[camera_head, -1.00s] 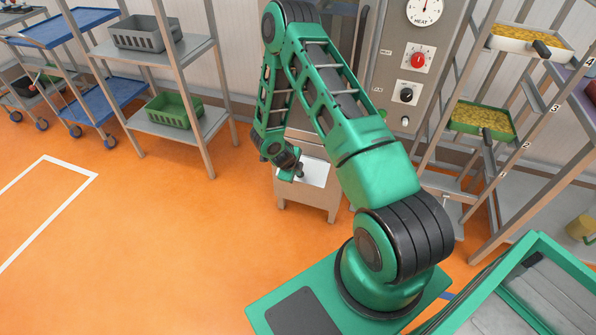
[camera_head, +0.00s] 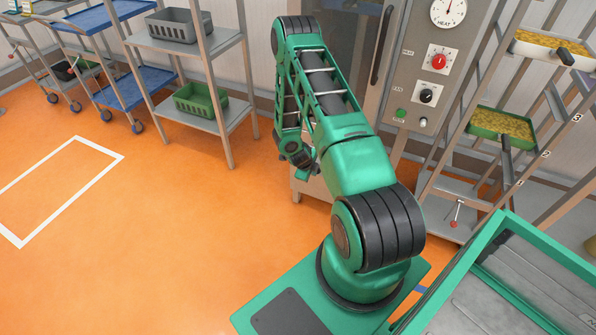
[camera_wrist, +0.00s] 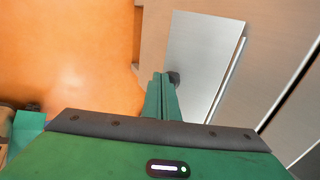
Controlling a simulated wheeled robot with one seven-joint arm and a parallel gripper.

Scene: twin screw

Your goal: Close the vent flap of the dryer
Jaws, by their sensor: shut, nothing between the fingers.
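The dryer (camera_head: 405,105) is a tall grey metal cabinet with a control panel, behind my arm in the head view. Its vent flap (camera_wrist: 205,50) shows in the wrist view as a pale panel with a strip and dark gap along its right edge. How far it stands open I cannot tell. In the head view my gripper (camera_head: 304,164) is low by the dryer's lower front, and my arm hides the flap.
A shelf rack with a grey bin (camera_head: 178,25) and a green bin (camera_head: 200,99) stands left of the dryer. A rack with yellow-filled trays (camera_head: 502,125) stands right. A green-framed bin (camera_head: 500,270) is at the lower right. The orange floor (camera_head: 150,230) is clear at left.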

